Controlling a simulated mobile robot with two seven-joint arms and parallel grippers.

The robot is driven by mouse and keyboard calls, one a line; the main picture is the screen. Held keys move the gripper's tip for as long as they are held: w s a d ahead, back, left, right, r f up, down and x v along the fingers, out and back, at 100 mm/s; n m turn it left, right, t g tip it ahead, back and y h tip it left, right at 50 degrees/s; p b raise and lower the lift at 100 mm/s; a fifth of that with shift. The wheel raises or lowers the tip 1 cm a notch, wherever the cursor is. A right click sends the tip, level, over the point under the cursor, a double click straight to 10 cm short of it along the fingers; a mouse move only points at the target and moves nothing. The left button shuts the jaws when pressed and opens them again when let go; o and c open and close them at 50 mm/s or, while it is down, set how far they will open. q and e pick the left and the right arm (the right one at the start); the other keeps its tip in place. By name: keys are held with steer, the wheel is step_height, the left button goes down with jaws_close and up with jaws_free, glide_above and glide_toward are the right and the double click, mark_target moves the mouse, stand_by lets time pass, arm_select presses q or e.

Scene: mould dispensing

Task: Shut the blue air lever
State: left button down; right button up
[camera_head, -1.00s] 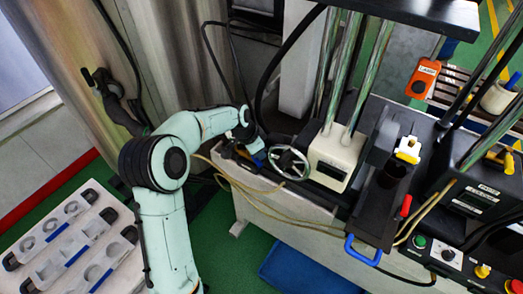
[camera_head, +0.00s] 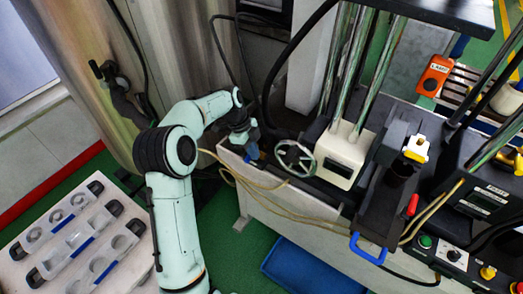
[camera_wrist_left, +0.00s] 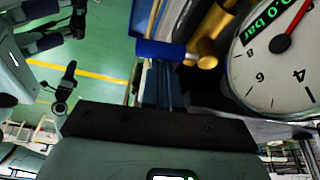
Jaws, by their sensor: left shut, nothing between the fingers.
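The blue air lever (camera_wrist_left: 160,50) shows in the left wrist view, joined at its right end to a brass valve fitting (camera_wrist_left: 207,46). It lies roughly crosswise there. My left gripper (camera_wrist_left: 164,72) is shut and empty, its narrow fingers reaching up to the lever; I cannot tell whether they touch it. In the head view my left gripper (camera_head: 243,138) is at the machine's left end, left of the handwheel. A small blue patch (camera_head: 253,152) shows just below the gripper; the valve itself is mostly hidden there. My right gripper is not in view.
A round pressure gauge (camera_wrist_left: 282,55) reading 0.0 bar is close to the right of the valve. Yellowish hoses (camera_head: 255,187) run along the machine front. A white tray (camera_head: 22,262) is at lower left.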

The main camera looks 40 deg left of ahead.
arm_select(q)
steer(key=shift+s+a+m+g, duration=0.25)
steer(key=shift+a+m, duration=0.2)
steer(key=shift+m, duration=0.55)
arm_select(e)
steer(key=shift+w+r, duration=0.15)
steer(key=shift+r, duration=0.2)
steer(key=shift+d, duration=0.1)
